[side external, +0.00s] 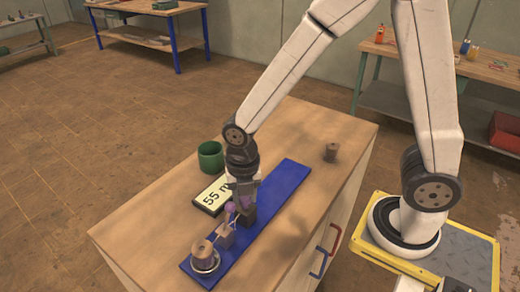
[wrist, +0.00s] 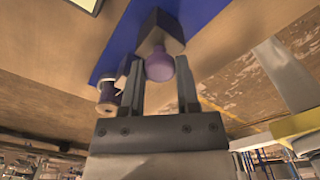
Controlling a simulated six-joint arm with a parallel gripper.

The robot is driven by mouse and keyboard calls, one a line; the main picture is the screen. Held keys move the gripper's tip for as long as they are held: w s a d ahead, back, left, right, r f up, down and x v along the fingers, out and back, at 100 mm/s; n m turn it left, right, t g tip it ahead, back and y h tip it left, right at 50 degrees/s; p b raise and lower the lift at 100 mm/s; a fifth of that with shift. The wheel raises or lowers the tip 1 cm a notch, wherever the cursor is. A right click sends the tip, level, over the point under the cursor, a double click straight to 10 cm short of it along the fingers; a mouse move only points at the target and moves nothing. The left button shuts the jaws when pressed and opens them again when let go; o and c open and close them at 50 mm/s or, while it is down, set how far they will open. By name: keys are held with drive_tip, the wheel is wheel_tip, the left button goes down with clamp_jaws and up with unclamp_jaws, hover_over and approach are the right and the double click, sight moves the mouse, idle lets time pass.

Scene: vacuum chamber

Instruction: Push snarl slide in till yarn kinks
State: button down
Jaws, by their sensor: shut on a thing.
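A long blue base board (side external: 279,189) lies across the cabinet top. A dark block with a purple knob (wrist: 159,66) stands on it; I take this to be the snarl slide, and the block (side external: 249,216) also shows in the side view. My gripper (wrist: 160,72) is shut on the purple knob, one finger at each side, pointing down at the board. A smaller brown block (side external: 226,237) and a brown spool (side external: 202,253) on a pale round base stand toward the board's near end. Thin strands show near the smaller block, but whether the yarn is kinked cannot be told.
A display reading 55 (side external: 211,196) lies left of the board, with a green cup (side external: 210,156) behind it. Another brown spool (side external: 331,152) stands at the back right of the wooden top (side external: 300,121). The top right of the board is clear.

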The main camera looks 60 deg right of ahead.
drive_tip(key=shift+c, duration=1.6)
unclamp_jaws()
drive_tip(key=shift+r, duration=0.15)
drive_tip(key=shift+r, duration=3.8)
drive_tip(key=s+d+f+m+t, duration=0.1)
drive_tip(key=d+m, duration=0.3)
drive_tip(key=m, duration=0.9)
drive_tip(key=s+d+f+m+t, duration=0.1)
drive_tip(key=d+f+m, duration=0.3)
drive_tip(key=m, duration=1)
drive_tip(key=shift+s+d+t, duration=0.3)
drive_tip(key=shift+s+d, duration=0.2)
drive_tip(key=shift+s, duration=0.15)
